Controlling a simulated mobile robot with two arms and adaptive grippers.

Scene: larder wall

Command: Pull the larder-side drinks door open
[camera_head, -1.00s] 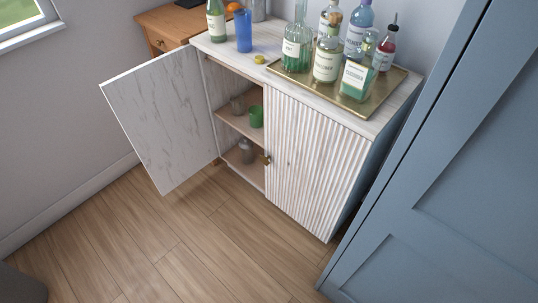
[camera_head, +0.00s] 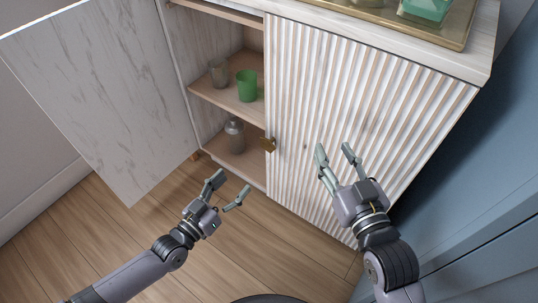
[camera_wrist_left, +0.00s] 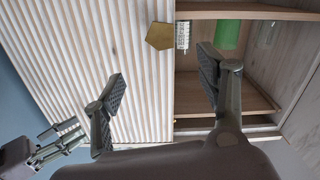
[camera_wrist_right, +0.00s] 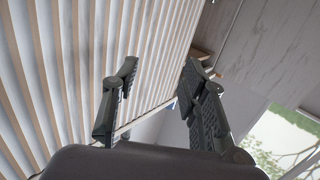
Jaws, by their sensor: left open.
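The drinks cabinet's right door (camera_head: 330,110), ribbed white and wood, is shut. Its brass handle (camera_head: 268,145) sits at the door's left edge and also shows in the left wrist view (camera_wrist_left: 160,36). The cabinet's left door (camera_head: 100,90), with a pale marbled inner face, stands wide open. My left gripper (camera_head: 231,188) is open and empty, below and left of the handle, apart from it. My right gripper (camera_head: 335,152) is open and empty in front of the ribbed door, right of the handle. In the right wrist view, its fingers (camera_wrist_right: 158,85) are spread near the ribs.
Inside the open half, a green cup (camera_head: 246,86) and a greyish cup (camera_head: 218,72) stand on the shelf (camera_head: 238,104), with a metal shaker (camera_head: 234,136) below. A brass tray (camera_head: 455,30) with bottles is on top. A blue panelled unit (camera_head: 480,200) stands close on the right.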

